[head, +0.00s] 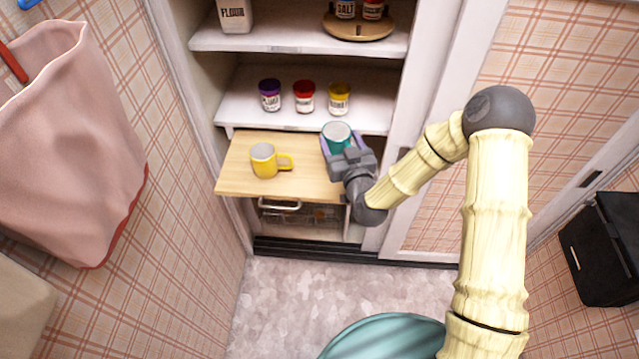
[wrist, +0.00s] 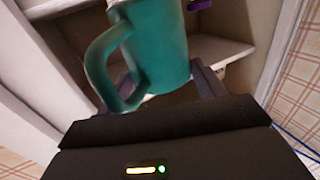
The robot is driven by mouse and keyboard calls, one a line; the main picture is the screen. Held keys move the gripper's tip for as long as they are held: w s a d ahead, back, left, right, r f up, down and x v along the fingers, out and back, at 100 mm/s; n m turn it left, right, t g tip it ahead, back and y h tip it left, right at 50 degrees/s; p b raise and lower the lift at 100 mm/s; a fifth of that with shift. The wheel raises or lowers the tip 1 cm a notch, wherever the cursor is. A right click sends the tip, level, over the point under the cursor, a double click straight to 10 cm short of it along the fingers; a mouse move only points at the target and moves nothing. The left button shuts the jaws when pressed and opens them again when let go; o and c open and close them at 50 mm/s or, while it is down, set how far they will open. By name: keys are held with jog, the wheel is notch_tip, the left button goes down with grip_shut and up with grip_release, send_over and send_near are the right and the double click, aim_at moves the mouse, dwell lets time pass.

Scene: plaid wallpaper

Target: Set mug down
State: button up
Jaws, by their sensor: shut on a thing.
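A teal mug (head: 337,137) is held between the fingers of my gripper (head: 341,145) at the right end of the wooden pull-out board (head: 235,178). In the wrist view the teal mug (wrist: 158,50) fills the upper middle, with its handle at the left and a dark finger on each side low down. My gripper (wrist: 165,85) is shut on it. In the head view the gripper hides the mug's lower part, so I cannot tell whether it touches the board. A yellow mug (head: 263,161) stands upright on the board, left of the teal mug, handle to the right.
Purple (head: 270,97), red (head: 304,97) and yellow (head: 339,99) jars stand on the shelf behind the board. A flour container (head: 235,15) and a round wooden tray (head: 357,31) are on the shelf above. A wire basket (head: 300,214) is below the board. The board's front middle is clear.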

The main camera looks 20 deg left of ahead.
jog(key=shift+g+y, duration=0.3)
jog(key=shift+y, duration=0.1)
jog(key=a, duration=0.1)
jog(key=s+a+r, duration=0.1)
jog(key=a, duration=0.1)
jog(key=shift+s+a+r+b, duration=0.35)
jog(key=shift+a+r, duration=0.05)
jog(key=shift+f, duration=0.15)
jog(key=shift+n, duration=0.3)
jog(key=shift+f, duration=2.8)
jog(key=shift+f+p, duration=0.3)
jog(key=shift+f, duration=1.8)
jog(key=shift+f, duration=0.1)
jog(key=o, duration=1.1)
jog(key=shift+o, duration=0.2)
